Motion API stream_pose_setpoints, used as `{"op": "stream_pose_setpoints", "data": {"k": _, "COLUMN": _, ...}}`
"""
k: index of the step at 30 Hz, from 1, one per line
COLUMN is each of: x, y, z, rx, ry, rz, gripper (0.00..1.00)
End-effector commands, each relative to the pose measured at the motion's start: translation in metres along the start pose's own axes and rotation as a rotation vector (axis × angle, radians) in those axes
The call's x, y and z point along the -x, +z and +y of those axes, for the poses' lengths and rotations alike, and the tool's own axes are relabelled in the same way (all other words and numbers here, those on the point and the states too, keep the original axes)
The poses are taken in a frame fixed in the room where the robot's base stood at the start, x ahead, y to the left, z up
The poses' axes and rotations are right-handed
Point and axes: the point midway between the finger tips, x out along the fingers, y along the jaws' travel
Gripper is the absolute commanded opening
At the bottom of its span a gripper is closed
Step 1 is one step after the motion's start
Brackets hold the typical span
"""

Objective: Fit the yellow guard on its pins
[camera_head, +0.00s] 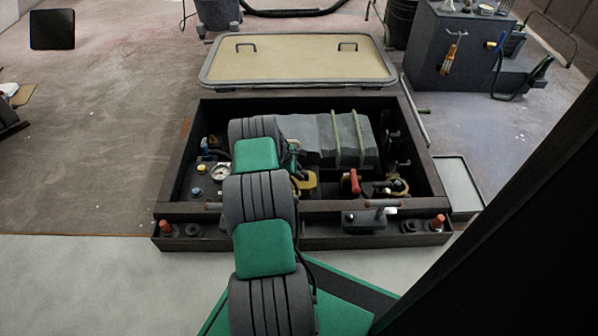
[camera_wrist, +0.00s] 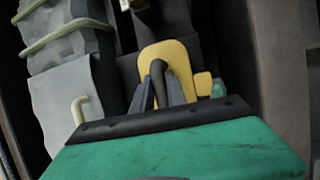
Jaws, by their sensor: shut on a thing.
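The yellow guard (camera_wrist: 183,57) is a flat plate with a rounded top and a dark arched handle (camera_wrist: 158,72). My gripper (camera_wrist: 160,92) is shut on the guard's handle in the wrist view. In the head view the guard (camera_head: 306,183) shows as a small yellow patch inside the open hatch, just right of my arm. My arm hides part of it and my gripper there. The pins are not visible, and I cannot tell whether the guard touches them.
A dark hatch frame (camera_head: 176,168) surrounds the well. A grey strapped block (camera_head: 308,141) fills its far side. A red-handled lever (camera_head: 355,181) stands right of the guard, and a gauge (camera_head: 220,172) left of my arm. The tan hatch cover (camera_head: 298,62) lies behind.

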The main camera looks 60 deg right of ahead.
Motion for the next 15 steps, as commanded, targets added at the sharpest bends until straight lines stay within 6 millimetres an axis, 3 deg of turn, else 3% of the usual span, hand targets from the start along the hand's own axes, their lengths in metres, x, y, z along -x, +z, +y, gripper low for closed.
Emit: {"op": "stream_pose_setpoints", "data": {"k": 15, "x": -0.016, "y": -0.006, "z": -0.002, "rx": -0.001, "ry": 0.002, "rz": 0.000, "gripper": 0.00}}
